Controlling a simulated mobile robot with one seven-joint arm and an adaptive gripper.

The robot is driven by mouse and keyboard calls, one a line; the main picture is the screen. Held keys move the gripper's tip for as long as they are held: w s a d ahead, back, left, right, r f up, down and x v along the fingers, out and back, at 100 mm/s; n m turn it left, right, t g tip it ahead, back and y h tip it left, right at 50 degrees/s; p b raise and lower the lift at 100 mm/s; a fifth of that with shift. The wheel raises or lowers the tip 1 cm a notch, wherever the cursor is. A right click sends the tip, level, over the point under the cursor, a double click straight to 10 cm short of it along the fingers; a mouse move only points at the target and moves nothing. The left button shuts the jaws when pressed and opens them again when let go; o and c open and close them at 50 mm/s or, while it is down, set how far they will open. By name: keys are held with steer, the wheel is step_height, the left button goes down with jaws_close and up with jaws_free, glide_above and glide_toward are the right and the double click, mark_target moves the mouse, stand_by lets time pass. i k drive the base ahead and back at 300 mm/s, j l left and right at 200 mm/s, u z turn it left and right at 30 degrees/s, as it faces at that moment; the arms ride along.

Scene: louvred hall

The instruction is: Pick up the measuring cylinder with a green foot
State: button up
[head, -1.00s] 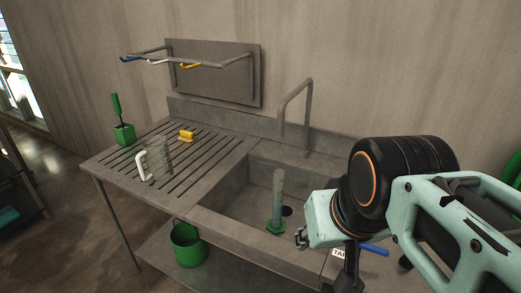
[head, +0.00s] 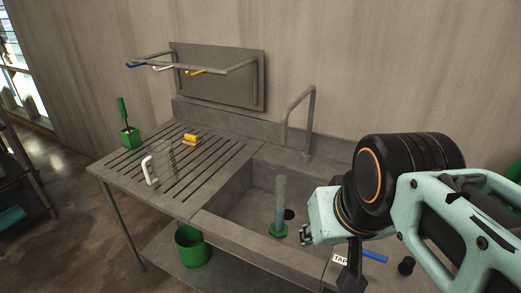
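The measuring cylinder (head: 281,202) is a tall, greyish see-through tube with a green foot (head: 278,230). It stands upright in the sink basin, left of the dark drain hole. My gripper (head: 304,236) is to the right of the cylinder, near the front right of the basin in the picture. Only a small part of its fingers shows, beside the pale green wrist housing. I see nothing held in it, but its opening cannot be made out. The gripper appears apart from the cylinder.
The sink (head: 240,220) has a tall tap (head: 296,118) behind the basin. On the slatted drainboard (head: 135,165) stand a clear jug with a white handle (head: 150,170), a yellow object (head: 191,139) and a green brush holder (head: 130,137). A green bucket (head: 192,247) is below.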

mark_target(278, 229)
steer(key=i+j+z, duration=0.25)
steer(key=j, duration=0.35)
steer(key=i+j+z, duration=0.25)
steer(key=j, duration=0.45)
steer(key=i+j+z, duration=0.15)
steer(key=j, duration=0.2)
steer(key=i+j+z, duration=0.1)
steer(key=j, duration=0.3)
steer(key=k+j+u, duration=0.1)
steer(key=i+j+z, duration=0.3)
steer(key=j, duration=0.15)
